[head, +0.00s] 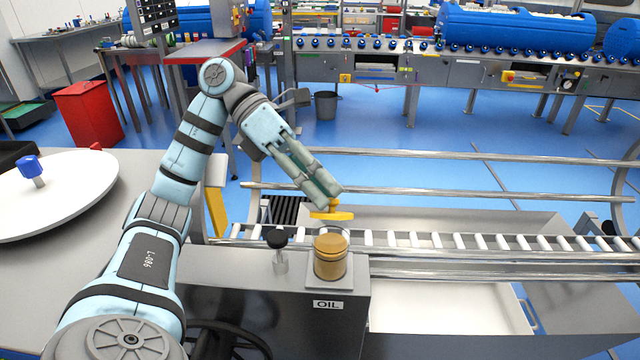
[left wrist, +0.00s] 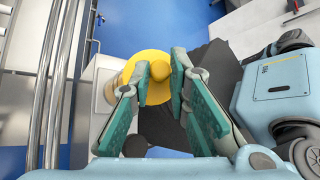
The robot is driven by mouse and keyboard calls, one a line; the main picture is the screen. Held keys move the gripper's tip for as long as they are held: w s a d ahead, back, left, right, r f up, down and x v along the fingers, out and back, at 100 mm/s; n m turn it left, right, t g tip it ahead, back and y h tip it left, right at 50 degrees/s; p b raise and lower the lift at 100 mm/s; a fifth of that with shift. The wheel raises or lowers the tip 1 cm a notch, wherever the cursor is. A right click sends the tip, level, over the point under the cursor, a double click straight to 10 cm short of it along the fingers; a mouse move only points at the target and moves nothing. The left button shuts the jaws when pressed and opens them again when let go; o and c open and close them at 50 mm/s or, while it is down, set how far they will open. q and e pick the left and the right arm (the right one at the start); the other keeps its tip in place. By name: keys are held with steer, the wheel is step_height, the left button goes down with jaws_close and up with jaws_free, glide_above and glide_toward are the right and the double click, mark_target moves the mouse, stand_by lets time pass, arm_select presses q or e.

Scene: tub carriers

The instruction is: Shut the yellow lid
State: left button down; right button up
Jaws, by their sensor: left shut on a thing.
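The yellow lid (head: 341,216) is a flat disc with a small knob, held in the air just behind and above the oil jar. My left gripper (head: 326,196) points down and is shut on the lid's knob. In the left wrist view the lid (left wrist: 152,60) shows as a yellow disc below the fingers (left wrist: 160,75). The amber-brown jar (head: 330,266) stands upright on a small pale plate above the OIL label. It is apart from the lid in the head view; in the wrist view the lid partly covers the jar (left wrist: 112,90). My right gripper is not in view.
A black-knobbed lever (head: 279,254) stands just left of the jar. A roller conveyor (head: 450,240) with metal rails runs behind and to the right. A white round disc with a blue knob (head: 28,166) lies at the left.

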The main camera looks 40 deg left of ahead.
mark_target(321, 213)
arm_select(q)
steer(key=shift+s+d+f, duration=0.1)
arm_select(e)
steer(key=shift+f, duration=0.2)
arm_select(q)
steer(key=shift+s+d+f+m+t+y+b, duration=0.3)
steer(key=shift+m+t+y+b, duration=0.25)
steer(key=shift+b, duration=0.25)
steer(key=t+y+b, duration=0.1)
steer(key=s+d+m+t+y+b, duration=0.1)
steer(key=shift+s+f+m+b, duration=0.2)
steer(key=shift+f+m+b, duration=0.05)
steer(key=shift+f+b, duration=0.15)
steer(key=shift+s+d+f+t+y+b, duration=0.1)
steer(key=shift+s+t+y+b, duration=0.1)
steer(key=shift+t+y+b, duration=0.2)
steer(key=shift+m+t, duration=0.25)
steer(key=shift+m, duration=0.05)
steer(key=shift+s, duration=0.1)
steer(key=c, duration=1.5)
jaws_free()
steer(key=shift+c, duration=0.2)
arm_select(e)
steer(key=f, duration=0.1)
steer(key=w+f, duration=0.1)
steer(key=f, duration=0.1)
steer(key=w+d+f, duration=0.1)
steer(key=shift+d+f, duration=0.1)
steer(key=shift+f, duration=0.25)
